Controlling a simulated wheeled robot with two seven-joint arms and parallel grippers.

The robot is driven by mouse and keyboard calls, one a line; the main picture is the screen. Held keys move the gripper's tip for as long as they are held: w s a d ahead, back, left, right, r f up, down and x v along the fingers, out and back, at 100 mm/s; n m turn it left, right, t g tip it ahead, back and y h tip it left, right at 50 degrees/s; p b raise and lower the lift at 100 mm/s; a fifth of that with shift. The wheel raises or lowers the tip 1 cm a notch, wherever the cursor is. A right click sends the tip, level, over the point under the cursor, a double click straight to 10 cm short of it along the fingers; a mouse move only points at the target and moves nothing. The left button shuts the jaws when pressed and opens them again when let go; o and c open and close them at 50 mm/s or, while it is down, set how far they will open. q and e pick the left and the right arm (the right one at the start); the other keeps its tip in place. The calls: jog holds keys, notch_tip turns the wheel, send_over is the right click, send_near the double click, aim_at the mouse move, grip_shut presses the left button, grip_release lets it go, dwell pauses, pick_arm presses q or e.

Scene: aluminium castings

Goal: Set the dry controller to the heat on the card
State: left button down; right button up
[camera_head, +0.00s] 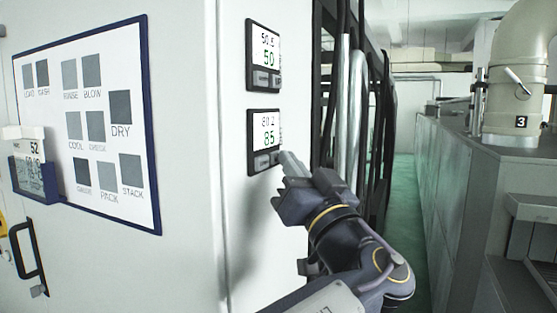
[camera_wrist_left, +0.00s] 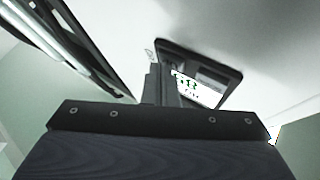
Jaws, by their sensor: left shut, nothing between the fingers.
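Two black-framed controllers are mounted one above the other on the pale cabinet wall. The upper controller (camera_head: 264,56) reads 50.5 over a green 50. Neither bears a name I can read. My left gripper (camera_head: 287,164) is shut and empty, its fingertips at the lower right of the lower controller; contact is unclear. In the left wrist view, the shut fingers (camera_wrist_left: 160,84) are beside a controller (camera_wrist_left: 202,75).
A blue-framed board (camera_head: 84,180) with grey squares, one labelled DRY, hangs left of the controllers. A black handle (camera_head: 27,258) sticks out at lower left. Dark hoses and pale pipes (camera_head: 352,100) run close behind my left gripper. A green-floored aisle (camera_head: 403,200) lies beyond.

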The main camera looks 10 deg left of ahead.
dwell(0.4)
pick_arm(q)
jog(key=shift+s+d+b, duration=0.2)
jog(key=shift+d+b, duration=0.1)
jog(key=shift+d, duration=0.4)
jog(key=d, duration=0.1)
jog(key=s+d, duration=0.1)
jog(key=d, duration=0.2)
jog(key=shift+s+d, duration=0.3)
jog(key=shift+d, duration=0.1)
dwell(0.4)
